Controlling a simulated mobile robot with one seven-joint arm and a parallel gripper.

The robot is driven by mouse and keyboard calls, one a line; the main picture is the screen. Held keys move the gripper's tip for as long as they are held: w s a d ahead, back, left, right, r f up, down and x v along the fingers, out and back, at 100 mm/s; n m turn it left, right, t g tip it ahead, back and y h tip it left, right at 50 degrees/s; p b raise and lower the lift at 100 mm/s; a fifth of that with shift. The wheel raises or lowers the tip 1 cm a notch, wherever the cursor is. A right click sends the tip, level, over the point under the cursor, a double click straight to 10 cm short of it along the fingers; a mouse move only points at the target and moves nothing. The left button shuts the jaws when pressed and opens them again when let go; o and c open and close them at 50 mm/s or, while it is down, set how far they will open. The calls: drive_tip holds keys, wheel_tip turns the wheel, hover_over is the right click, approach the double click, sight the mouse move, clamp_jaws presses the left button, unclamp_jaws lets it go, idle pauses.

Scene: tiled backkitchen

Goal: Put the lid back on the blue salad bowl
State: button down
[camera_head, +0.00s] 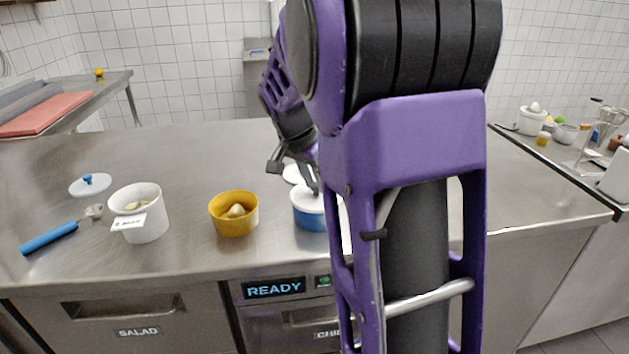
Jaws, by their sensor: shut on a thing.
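The blue bowl (310,222) stands on the steel counter right of the yellow bowl, partly hidden by my arm. A white lid (306,203) shows at its top. My gripper (312,184) is directly above, its dark fingers shut on the lid, whose grip is mostly hidden. The lid looks level and at the bowl's rim; I cannot tell whether it is fully seated. A further white round thing (293,174) shows just behind my gripper, partly hidden.
A yellow bowl (234,214) with pale contents and a white tub (140,212) with a tag stand left of the blue bowl. A blue-handled scoop (50,238) lies at the far left. The counter's back left is clear. My arm hides the middle right.

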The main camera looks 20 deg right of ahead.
idle(0.9)
drive_tip(key=shift+c, duration=0.4)
unclamp_jaws()
drive_tip(key=shift+r+p, duration=2.4)
drive_tip(key=shift+r, duration=1.1)
clamp_jaws()
